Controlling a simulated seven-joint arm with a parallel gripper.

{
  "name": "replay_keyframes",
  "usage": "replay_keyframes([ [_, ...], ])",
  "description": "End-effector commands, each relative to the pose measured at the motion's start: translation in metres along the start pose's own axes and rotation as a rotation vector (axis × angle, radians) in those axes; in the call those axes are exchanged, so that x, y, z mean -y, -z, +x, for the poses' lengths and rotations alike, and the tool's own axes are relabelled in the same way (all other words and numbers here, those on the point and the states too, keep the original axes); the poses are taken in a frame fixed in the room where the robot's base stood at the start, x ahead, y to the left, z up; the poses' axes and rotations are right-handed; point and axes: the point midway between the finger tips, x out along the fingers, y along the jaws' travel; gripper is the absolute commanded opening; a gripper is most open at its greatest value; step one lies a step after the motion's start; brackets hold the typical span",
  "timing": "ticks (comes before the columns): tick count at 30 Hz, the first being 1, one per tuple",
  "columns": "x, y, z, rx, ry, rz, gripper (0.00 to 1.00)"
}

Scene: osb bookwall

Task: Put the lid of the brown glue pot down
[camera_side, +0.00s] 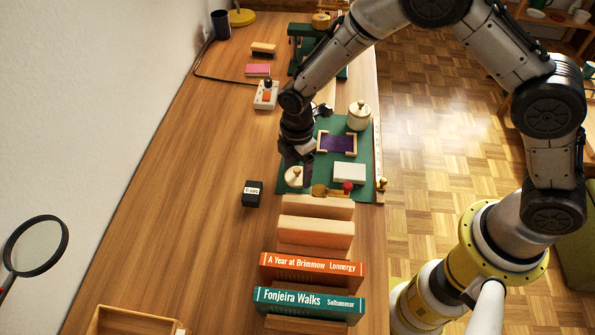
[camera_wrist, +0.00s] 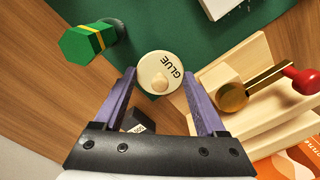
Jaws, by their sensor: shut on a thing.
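A round cream lid (camera_wrist: 160,73) with a small knob and the word GLUE shows in the wrist view. It sits between the tips of the two purple fingers of my gripper (camera_wrist: 158,76), which is shut on it. In the side view the lid (camera_side: 294,177) is below my gripper (camera_side: 297,165), over the left front part of the green mat (camera_side: 361,186). The brown pot itself does not show; whether it is under the lid I cannot tell. A cream jar with a knobbed lid (camera_side: 358,115) stands farther back on the mat.
A black box (camera_side: 253,193) is left of the mat. A purple piece in a wooden frame (camera_side: 337,143) and a white block (camera_side: 349,173) are on the mat. A row of books (camera_side: 311,273) stands in front. A green hexagonal piece (camera_wrist: 85,45) is near the lid.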

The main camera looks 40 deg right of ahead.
Motion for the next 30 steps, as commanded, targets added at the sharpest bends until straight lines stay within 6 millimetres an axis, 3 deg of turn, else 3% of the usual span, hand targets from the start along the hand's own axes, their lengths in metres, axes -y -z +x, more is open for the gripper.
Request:
replay_keyframes([
  [3,0.000,0.000,0.013,0.000,0.001,0.000,0.22],
  [14,0.000,0.000,0.016,0.000,0.000,0.000,0.22],
  [15,0.000,0.000,0.017,0.000,-0.001,0.000,0.77],
  [16,0.000,0.000,0.016,0.000,-0.001,0.000,0.82],
  [17,0.000,0.000,0.016,0.000,-0.001,0.000,0.86],
  [26,0.000,0.000,0.015,0.000,-0.001,0.000,0.86],
  [30,0.000,0.000,0.004,-0.001,-0.002,0.000,0.86],
])
